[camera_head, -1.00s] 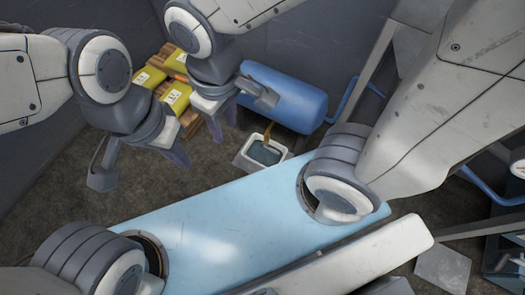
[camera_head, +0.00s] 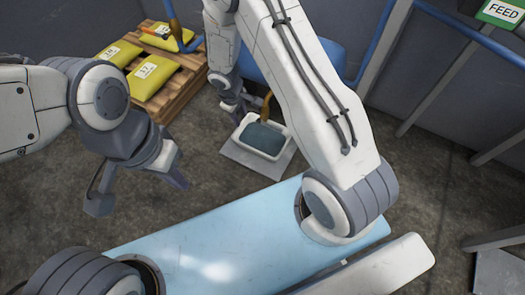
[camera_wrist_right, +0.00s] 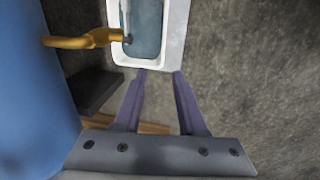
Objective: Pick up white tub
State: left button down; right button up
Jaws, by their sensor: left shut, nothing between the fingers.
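The white tub (camera_head: 288,150) is a small rectangular basin with grey-blue contents. It sits upright on a grey plate under a yellow spout (camera_head: 267,103). My right gripper (camera_head: 234,111) is low beside the tub's upper-left end. In the right wrist view the tub (camera_wrist_right: 178,30) is at the top, and my right gripper (camera_wrist_right: 160,75) is open and empty, fingertips close to the tub's near rim. Whether they touch it I cannot tell. My left gripper (camera_head: 178,178) is shut and empty, apart from the tub, to its lower left.
A blue tank (camera_head: 333,55) stands behind the tub, partly hidden by my right arm. A wooden pallet (camera_head: 180,95) with yellow sacks (camera_head: 150,76) lies at the upper left. Blue pipes and a rail run at the upper right. Floor right of the tub is clear.

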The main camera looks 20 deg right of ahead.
jog(key=b, duration=0.9)
send_over(255, 153)
jog(key=a, duration=0.1)
jog(key=shift+g+y, duration=0.3)
jog(key=f, duration=2.3)
jog(key=shift+s, duration=0.25)
jog(key=f+b, duration=0.2)
jog(key=f, duration=0.1)
jog(key=d+f+b, duration=0.1)
jog(key=f+b, duration=0.1)
jog(key=shift+w+f, duration=0.25)
jog(key=shift+w, duration=0.05)
pick_arm(q)
notch_tip(255, 153, down, 16)
jog(key=shift+r, duration=0.15)
pick_arm(e)
jog(key=shift+r, duration=0.1)
grip_shut()
